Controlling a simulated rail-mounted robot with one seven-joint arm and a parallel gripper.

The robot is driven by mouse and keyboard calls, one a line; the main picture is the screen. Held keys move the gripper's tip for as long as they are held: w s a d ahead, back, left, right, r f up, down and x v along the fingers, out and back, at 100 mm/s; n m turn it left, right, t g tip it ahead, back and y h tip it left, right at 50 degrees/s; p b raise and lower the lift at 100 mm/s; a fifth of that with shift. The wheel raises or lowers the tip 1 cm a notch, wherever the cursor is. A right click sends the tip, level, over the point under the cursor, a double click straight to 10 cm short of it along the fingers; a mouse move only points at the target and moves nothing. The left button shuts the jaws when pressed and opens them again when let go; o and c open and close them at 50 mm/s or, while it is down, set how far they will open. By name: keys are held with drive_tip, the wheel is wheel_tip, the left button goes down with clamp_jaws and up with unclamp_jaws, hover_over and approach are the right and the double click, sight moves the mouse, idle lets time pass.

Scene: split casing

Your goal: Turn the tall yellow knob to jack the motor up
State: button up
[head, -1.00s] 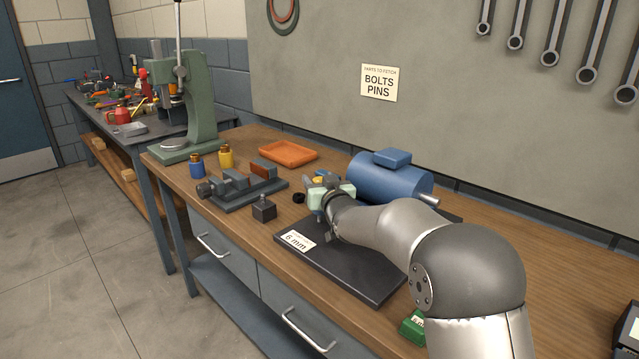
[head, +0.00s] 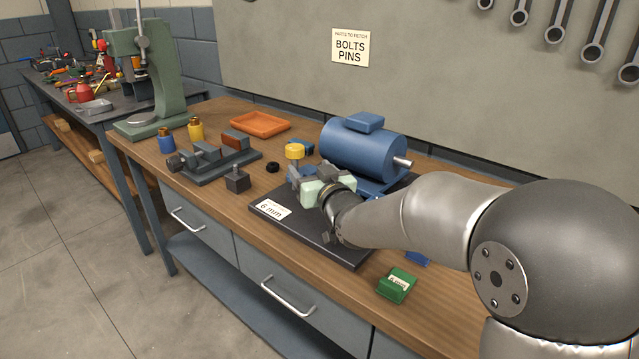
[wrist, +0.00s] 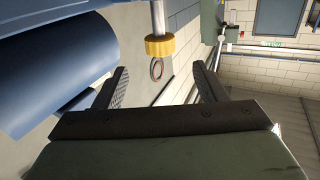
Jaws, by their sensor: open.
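The tall yellow knob (head: 295,151) stands to the left of the blue motor (head: 358,150), on the dark base plate (head: 345,252). The wrist view shows the knob (wrist: 161,46) on a pale shaft, with the blue motor (wrist: 60,70) to its left. My gripper (head: 308,172) is on the near side of the knob in the head view. In the wrist view my gripper (wrist: 160,70) has its two dark fingers spread, with the knob showing in the gap just past the tips. Nothing is held. My gripper partly hides the foot of the knob and the plate.
A "6 mm" label (head: 271,209) is on the plate's left end. A grey vice (head: 212,160), a dark block (head: 237,180) and an orange tray (head: 260,124) lie to the left. A green box (head: 396,284) is near the front edge. Bare wood lies between the plate and drawers.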

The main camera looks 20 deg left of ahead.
drive_tip(key=shift+v, duration=2.3)
